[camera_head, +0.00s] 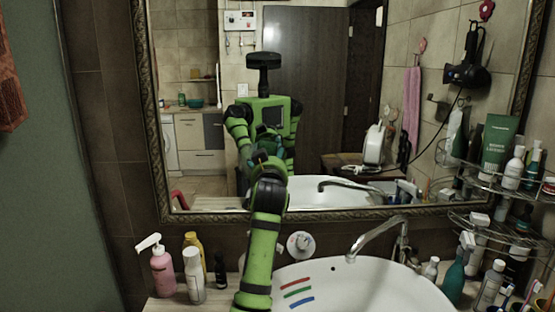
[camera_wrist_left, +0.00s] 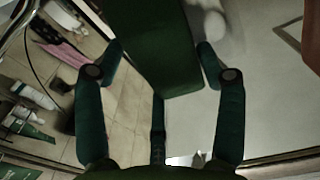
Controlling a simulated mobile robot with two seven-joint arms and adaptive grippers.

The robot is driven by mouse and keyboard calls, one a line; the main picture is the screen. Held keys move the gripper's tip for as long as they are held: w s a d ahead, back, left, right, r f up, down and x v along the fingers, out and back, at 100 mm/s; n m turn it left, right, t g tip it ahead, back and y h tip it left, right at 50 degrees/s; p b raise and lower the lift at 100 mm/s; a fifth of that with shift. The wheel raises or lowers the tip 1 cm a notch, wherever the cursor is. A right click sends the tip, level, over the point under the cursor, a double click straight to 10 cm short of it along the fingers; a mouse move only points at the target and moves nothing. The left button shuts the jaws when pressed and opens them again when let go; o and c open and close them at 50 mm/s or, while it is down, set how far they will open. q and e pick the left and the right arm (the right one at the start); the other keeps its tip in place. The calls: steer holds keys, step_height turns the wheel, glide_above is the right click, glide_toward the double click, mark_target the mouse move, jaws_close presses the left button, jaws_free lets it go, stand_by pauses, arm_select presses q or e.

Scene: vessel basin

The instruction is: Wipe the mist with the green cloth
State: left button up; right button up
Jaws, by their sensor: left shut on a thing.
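The mirror (camera_head: 340,203) fills the middle of the head view in an ornate frame. I cannot clearly make out a patch of mist on its glass. My left arm reaches up in front of it, and my left gripper (camera_head: 264,158) is mostly hidden by the arm. In the left wrist view, the left gripper (camera_wrist_left: 160,60) has its teal fingers on both sides of a dark green slab-like thing, the green cloth (camera_wrist_left: 163,35), and is shut on it. In the head view the cloth is hidden or too small to tell. My right gripper is not in view.
A white basin (camera_head: 345,285) with a tap (camera_head: 378,232) lies below the mirror. A pink pump bottle (camera_head: 161,270) and other bottles stand left of my arm. Wire shelves (camera_head: 500,178) crowded with bottles stand at the right. The mirror reflects my body and the room.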

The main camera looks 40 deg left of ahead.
arm_select(q)
steer(key=s+a+p, duration=0.1)
steer(key=s+a, duration=0.1)
steer(key=a, duration=0.1)
steer(key=shift+s, duration=0.2)
steer(key=shift+d, duration=0.15)
steer(key=shift+p+v, duration=0.9)
steer(key=shift+v, duration=2.05)
steer(key=shift+w+d, duration=0.1)
